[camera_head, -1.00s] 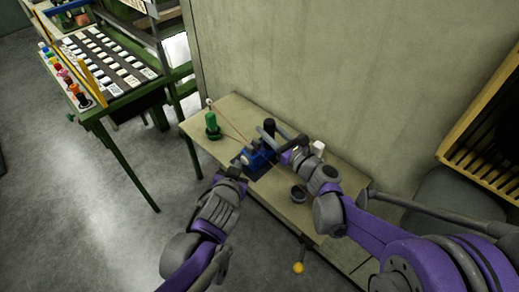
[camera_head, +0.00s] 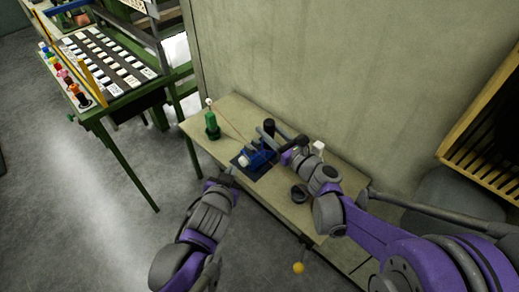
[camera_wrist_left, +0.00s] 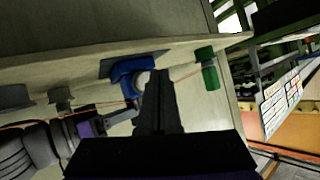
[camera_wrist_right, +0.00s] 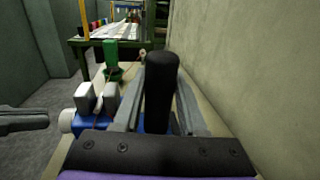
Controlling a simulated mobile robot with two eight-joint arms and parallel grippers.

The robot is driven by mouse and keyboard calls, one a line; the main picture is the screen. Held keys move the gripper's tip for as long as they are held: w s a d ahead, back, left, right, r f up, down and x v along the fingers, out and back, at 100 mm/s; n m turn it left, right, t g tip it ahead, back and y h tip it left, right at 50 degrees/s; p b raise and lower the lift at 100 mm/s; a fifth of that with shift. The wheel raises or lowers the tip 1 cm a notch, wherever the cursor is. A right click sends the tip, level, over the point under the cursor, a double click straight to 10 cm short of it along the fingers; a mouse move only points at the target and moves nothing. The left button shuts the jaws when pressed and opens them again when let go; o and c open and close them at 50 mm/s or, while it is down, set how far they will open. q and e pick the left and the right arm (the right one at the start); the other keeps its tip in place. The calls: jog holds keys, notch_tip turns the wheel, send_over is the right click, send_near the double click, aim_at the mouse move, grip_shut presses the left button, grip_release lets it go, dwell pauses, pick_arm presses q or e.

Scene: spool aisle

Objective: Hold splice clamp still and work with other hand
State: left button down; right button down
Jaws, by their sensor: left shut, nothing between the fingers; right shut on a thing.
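The blue splice clamp (camera_head: 258,157) stands on a dark plate on the narrow bench. It also shows in the left wrist view (camera_wrist_left: 130,74) and partly in the right wrist view, behind my fingers. A black upright handle (camera_wrist_right: 161,90) rises at the clamp. My right gripper (camera_head: 272,135) is shut on this handle, whose top sticks up between the fingers in the right wrist view. My left gripper (camera_head: 226,176) is shut and empty, off the bench's front edge and apart from the clamp. Its closed fingers (camera_wrist_left: 158,100) overlap the clamp only in the left wrist picture.
A green spool (camera_head: 212,125) stands left of the clamp, with a thin reddish thread running toward it. A dark cup (camera_head: 298,193) sits near the front edge by my right arm. The wall (camera_head: 300,70) rises close behind the bench (camera_head: 232,106). Floor is free at left.

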pick_arm(q)
jog(key=s+a, duration=0.4)
jog(key=shift+s+a, duration=0.1)
dwell(0.3)
dwell(0.4)
pick_arm(e)
jog(key=shift+c, duration=1.9)
grip_release()
